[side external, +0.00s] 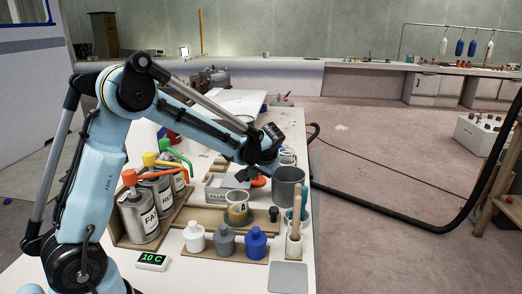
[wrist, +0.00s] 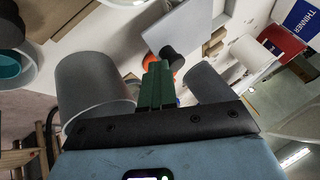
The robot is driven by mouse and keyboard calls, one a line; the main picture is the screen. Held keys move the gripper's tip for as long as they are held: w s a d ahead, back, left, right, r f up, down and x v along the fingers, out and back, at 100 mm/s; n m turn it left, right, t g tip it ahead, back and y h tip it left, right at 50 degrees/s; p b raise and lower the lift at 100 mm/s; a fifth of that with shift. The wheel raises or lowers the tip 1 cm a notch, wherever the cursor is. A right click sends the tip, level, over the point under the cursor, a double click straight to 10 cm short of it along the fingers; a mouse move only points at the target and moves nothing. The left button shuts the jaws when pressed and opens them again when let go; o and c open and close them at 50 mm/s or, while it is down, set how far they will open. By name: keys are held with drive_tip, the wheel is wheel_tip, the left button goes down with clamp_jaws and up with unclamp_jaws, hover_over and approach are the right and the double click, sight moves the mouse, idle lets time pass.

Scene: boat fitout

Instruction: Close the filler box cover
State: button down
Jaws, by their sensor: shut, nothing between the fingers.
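The filler box (side external: 222,190) is a low pale grey box with "FILLER" on its front. It stands on the white bench just left of my gripper (side external: 243,175) in the side view. Its top and cover are partly behind my arm, so I cannot tell clearly how far the cover is open. In the wrist view a flat light grey panel (wrist: 168,28) lies beyond the fingertips; I cannot tell whether it is the cover. My gripper's green fingers (wrist: 153,72) are together and hold nothing. An orange item (wrist: 150,60) is close to the fingertips.
A grey cup (side external: 288,188) stands right of my gripper and shows large in the wrist view (wrist: 95,85). An amber jar (side external: 237,210), white, grey and blue bottles (side external: 256,243), and labelled cans (side external: 140,217) with coloured spouts stand nearby. The bench edge is at the right.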

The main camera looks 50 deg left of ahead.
sight(231, 178)
drive_tip(key=s+a, duration=0.4)
drive_tip(key=shift+s, duration=0.1)
